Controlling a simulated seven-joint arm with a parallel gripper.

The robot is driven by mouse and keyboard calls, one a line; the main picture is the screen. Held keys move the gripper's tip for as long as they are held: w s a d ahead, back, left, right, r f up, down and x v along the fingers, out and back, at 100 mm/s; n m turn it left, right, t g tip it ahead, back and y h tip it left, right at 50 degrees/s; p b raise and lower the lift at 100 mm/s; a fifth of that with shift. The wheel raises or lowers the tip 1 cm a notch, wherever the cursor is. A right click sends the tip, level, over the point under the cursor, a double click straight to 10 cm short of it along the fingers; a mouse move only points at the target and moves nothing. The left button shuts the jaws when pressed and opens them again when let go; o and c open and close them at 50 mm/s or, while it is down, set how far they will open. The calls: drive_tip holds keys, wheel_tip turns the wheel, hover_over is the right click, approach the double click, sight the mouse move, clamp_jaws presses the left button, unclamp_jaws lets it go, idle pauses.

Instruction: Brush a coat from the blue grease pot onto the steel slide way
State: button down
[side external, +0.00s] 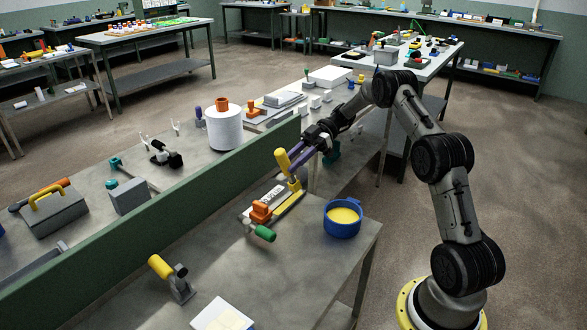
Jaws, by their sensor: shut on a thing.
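The blue grease pot (328,227) stands on the near bench, right of the slide way, and is open with yellow grease inside. The steel slide way (270,197) lies left of it, a pale bar with a yellow strip along its near side. An orange block (260,211) and a green handle (265,233) sit at its near left end. My gripper (291,168) has long purple fingers, shut on a brush with a thick yellow handle (282,160). The brush is tilted, its lower end over the far right end of the slide way. I cannot tell whether it touches.
A green upright panel (180,208) runs along the back of the bench, close behind the slide way. A yellow-handled tool (160,266) and a white pad (222,316) lie at front left. Bare bench top lies between them and the pot.

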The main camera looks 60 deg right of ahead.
drive_tip(key=shift+r, duration=2.8)
drive_tip(key=shift+h, duration=0.3)
drive_tip(key=shift+f+h, duration=0.2)
drive_tip(key=shift+h, duration=0.2)
drive_tip(key=f+h, duration=0.1)
drive_tip(key=s+d+f+h, duration=0.1)
drive_tip(key=f, duration=0.2)
drive_tip(key=shift+s+d+f+m+h, duration=0.15)
drive_tip(key=shift+s+f+m+h, duration=0.15)
drive_tip(key=shift+s+m+h, duration=0.1)
drive_tip(key=s+a+r+n+g+h, duration=0.2)
drive_tip(key=s+a+r+n+h, duration=0.1)
drive_tip(key=h, duration=0.6)
wheel_tip(320, 180, up, 2)
drive_tip(key=shift+n+g+h, duration=0.4)
drive_tip(key=shift+n, duration=0.2)
drive_tip(key=shift+d, duration=0.1)
